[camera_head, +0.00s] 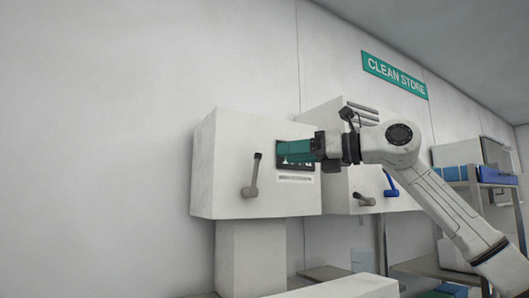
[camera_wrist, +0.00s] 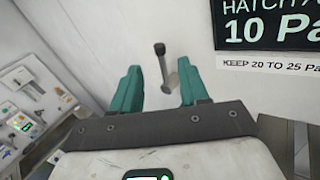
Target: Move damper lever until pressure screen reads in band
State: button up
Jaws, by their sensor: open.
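A grey lever with a dark knob (camera_head: 253,178) is on the front of the white wall box (camera_head: 225,150), and it leans slightly right at the top. In the wrist view the lever (camera_wrist: 164,66) shows between and beyond my fingertips, apart from them. My gripper (camera_head: 280,153) has teal fingers, open and empty, up and right of the lever in the head view. It also shows in the wrist view (camera_wrist: 158,67). The dark pressure screen (camera_wrist: 265,22) reads "10 Pa", its edge cut off. A label (camera_wrist: 275,63) below reads "KEEP 20 TO 25 Pa". My gripper partly covers the screen in the head view.
A second white box (camera_head: 340,117) stands to the right, with a blue lever (camera_head: 390,184) and a grey lever (camera_head: 365,199). A green "CLEAN STORE" sign (camera_head: 394,74) hangs above. Shelves with blue bins (camera_head: 497,175) stand at the far right. The wall at left is bare.

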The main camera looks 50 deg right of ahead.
jog(key=shift+p+x, duration=0.8)
jog(key=shift+x, duration=2.35)
jog(key=shift+c, duration=0.4)
grip_shut()
